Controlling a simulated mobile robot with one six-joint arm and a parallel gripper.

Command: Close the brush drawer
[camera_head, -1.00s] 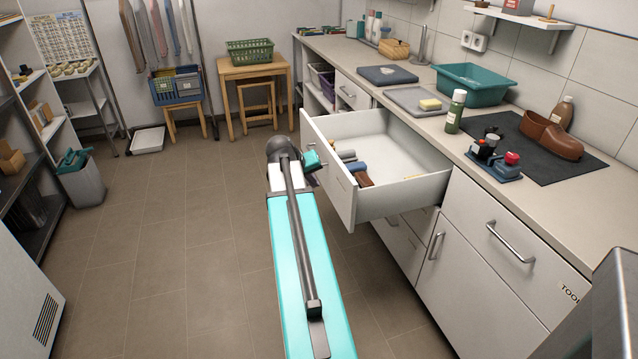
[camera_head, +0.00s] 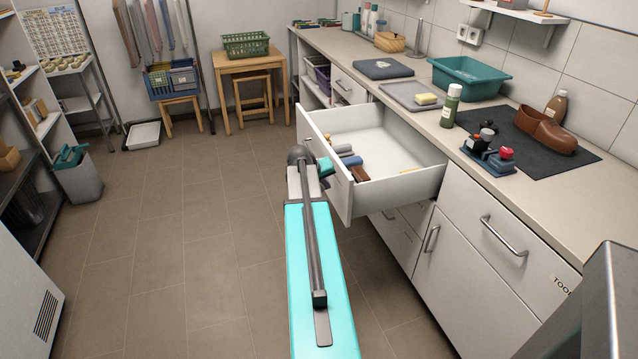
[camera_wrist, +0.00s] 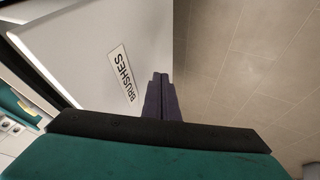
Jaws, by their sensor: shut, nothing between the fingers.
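The brush drawer (camera_head: 408,187) stands pulled out from the counter in the head view, with several brushes (camera_head: 350,160) lying inside near its front. Its white front (camera_wrist: 105,45) fills the upper left of the wrist view, with a "BRUSHES" label (camera_wrist: 121,73). My gripper (camera_wrist: 160,77) is shut and empty, its dark fingers beside the edge of that front. In the head view the teal hand is at the drawer front, partly behind my arm. I cannot tell whether the fingers touch the front.
The tiled floor (camera_head: 180,220) to the left is clear. A grey bin (camera_head: 80,180) stands farther left.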

